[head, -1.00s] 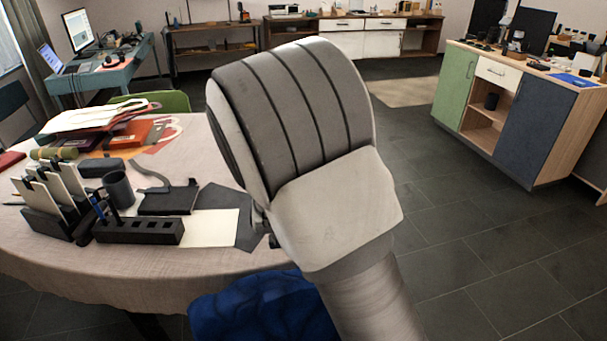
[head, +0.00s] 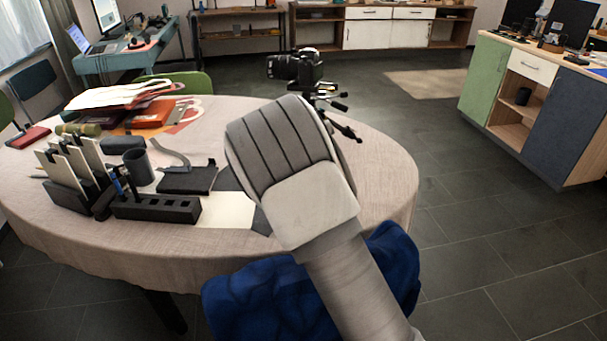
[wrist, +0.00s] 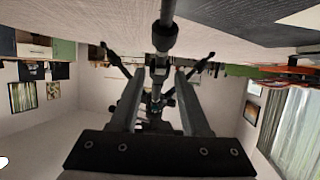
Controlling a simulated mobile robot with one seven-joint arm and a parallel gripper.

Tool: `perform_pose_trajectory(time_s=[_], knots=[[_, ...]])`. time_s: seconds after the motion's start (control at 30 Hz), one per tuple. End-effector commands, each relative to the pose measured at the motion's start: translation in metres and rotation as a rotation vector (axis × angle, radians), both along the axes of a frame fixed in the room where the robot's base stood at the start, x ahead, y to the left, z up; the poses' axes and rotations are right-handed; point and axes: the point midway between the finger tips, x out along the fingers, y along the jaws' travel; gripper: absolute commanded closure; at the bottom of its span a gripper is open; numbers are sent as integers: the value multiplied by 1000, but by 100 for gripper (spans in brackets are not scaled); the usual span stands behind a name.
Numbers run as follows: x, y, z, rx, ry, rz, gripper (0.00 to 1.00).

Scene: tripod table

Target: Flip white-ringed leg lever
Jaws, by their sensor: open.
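The tripod (head: 327,98) stands on the table with a black camera (head: 296,66) on top. My arm hides the tripod's lower part in the head view. In the wrist view, which is upside down, the tripod (wrist: 165,40) shows a thick grey tube and dark limbs spreading left and right. My gripper (wrist: 160,76) is open. Its two fingers point towards the tripod, which shows between and beyond them; I cannot tell whether they touch it. I cannot make out a white-ringed leg lever in either view.
The round table (head: 390,190) has a cloth. A black pen holder (head: 155,208), a dark mug (head: 138,166), an upright card rack (head: 70,182) and bags (head: 130,95) fill its left side. A blue chair (head: 395,270) stands at the near edge. The floor to the right is clear.

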Motion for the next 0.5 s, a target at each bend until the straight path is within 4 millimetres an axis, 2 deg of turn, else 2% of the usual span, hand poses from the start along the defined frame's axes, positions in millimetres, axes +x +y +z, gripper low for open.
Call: perform_pose_trajectory(time_s=[0.27,0.5], knots=[[2,0,0,0,0,0,54],[2,0,0,0,0,0,95]])
